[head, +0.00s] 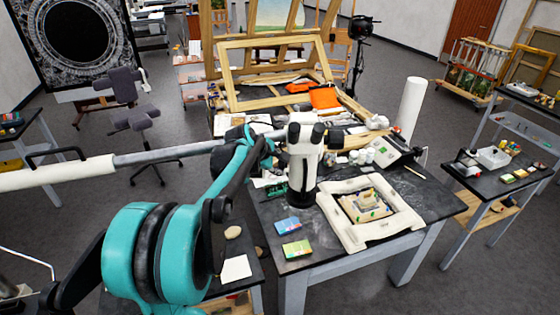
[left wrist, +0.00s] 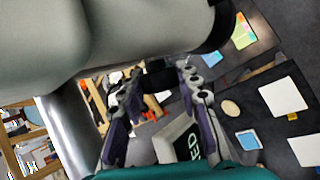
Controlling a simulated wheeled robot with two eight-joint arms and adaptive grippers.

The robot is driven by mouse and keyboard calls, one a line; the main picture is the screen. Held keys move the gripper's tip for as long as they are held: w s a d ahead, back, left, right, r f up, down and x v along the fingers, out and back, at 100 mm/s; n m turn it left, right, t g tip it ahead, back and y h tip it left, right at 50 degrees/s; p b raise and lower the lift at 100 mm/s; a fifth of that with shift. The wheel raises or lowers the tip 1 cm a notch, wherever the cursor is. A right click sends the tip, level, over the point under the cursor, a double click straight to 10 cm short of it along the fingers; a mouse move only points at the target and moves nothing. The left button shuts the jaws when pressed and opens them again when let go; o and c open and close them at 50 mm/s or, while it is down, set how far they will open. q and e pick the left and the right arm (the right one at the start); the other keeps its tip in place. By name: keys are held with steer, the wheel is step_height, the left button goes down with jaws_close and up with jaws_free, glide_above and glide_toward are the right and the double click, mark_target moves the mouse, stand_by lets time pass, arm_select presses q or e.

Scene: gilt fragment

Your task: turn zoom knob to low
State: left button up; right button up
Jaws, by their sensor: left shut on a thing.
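The white microscope head (head: 304,150) hangs on a horizontal boom (head: 195,153) over the dark table. Its black lower barrel (head: 301,192) points down. My left gripper (head: 268,146) is at the left side of the microscope head, just under the boom end. In the left wrist view the pale microscope body (left wrist: 140,35) fills the top. There the two fingers of my left gripper (left wrist: 158,88) reach a dark knob (left wrist: 158,76) and are shut on it. The knob's markings and setting cannot be read. My right gripper is not in view.
Below the microscope, a white padded frame (head: 345,232) holding a gilt fragment (head: 368,206) lies on the table (head: 437,200). Coloured cards (head: 296,249) lie near the front edge.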

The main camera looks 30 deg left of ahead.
arm_select(q)
steer(key=shift+g+h+p, duration=0.35)
steer(key=shift+g+h, duration=0.15)
steer(key=shift+g, duration=0.4)
steer(key=o, duration=1.2)
steer(key=shift+c, duration=0.2)
steer(key=v, duration=1.2)
steer(key=shift+w, duration=0.15)
